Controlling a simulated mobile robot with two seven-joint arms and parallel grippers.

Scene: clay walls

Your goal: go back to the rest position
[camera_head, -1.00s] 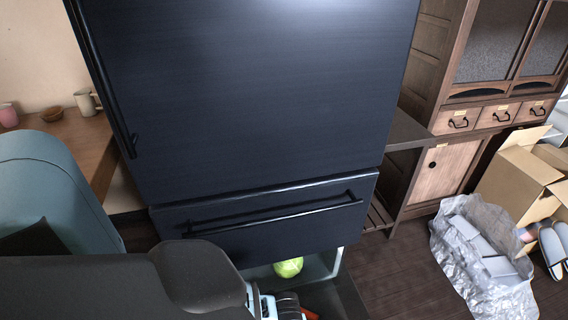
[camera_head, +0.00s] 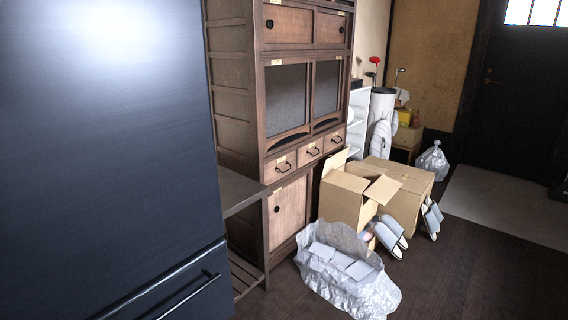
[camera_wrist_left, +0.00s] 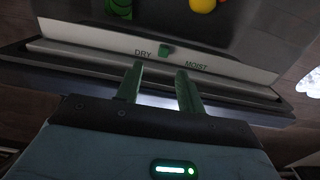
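In the left wrist view my left gripper (camera_wrist_left: 160,78) has its two fingers apart with nothing between them. Its fingertips are by the front edge of a drawer or bin (camera_wrist_left: 230,70) marked DRY and MOIST; I cannot tell whether they touch it. A green item (camera_wrist_left: 118,9) and a yellow round item (camera_wrist_left: 202,5) lie inside, cut off by the picture's top edge. Neither of my grippers shows in the head view. The dark fridge (camera_head: 110,150) fills the left of that view, with a drawer handle (camera_head: 185,298) low down.
A wooden cabinet (camera_head: 232,110) stands right of the fridge, with a low shelf (camera_head: 238,190) between. Crumpled plastic packaging (camera_head: 345,285), open cardboard boxes (camera_head: 400,180) and slippers (camera_head: 390,235) are on the floor. The dark floor (camera_head: 480,265) at the right is mostly clear.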

